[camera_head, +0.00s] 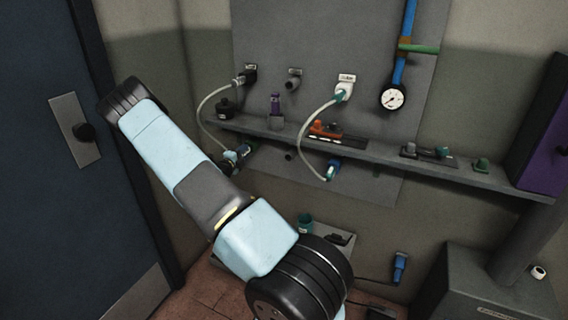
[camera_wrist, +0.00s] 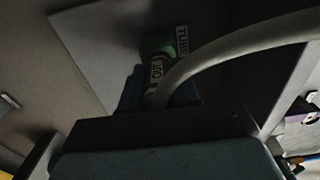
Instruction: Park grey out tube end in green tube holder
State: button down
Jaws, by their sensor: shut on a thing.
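The pale grey tube (camera_wrist: 235,50) curves in from the right in the wrist view. Its lower end meets a fitting with an "OUT" label (camera_wrist: 156,72), just beyond my gripper (camera_wrist: 155,110). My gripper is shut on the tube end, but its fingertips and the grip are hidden. A green piece with a "TUBE" label (camera_wrist: 158,44), apparently the green tube holder, shows right behind the fitting. I cannot tell whether they touch or whether the end is seated. In the head view, the left tube (camera_head: 200,108) loops from a wall port down behind my arm.
A grey shelf (camera_head: 380,158) with several small parts crosses the panel. A gauge (camera_head: 393,97) hangs at upper right. A dark door (camera_head: 50,200) stands at left.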

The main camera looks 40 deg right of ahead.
jog(key=shift+w+d, duration=0.15)
jog(key=shift+d, duration=0.25)
jog(key=c, duration=0.8)
grip_release()
jog(key=shift+o, duration=0.2)
jog(key=v, duration=1.4)
jog(key=shift+f, duration=0.1)
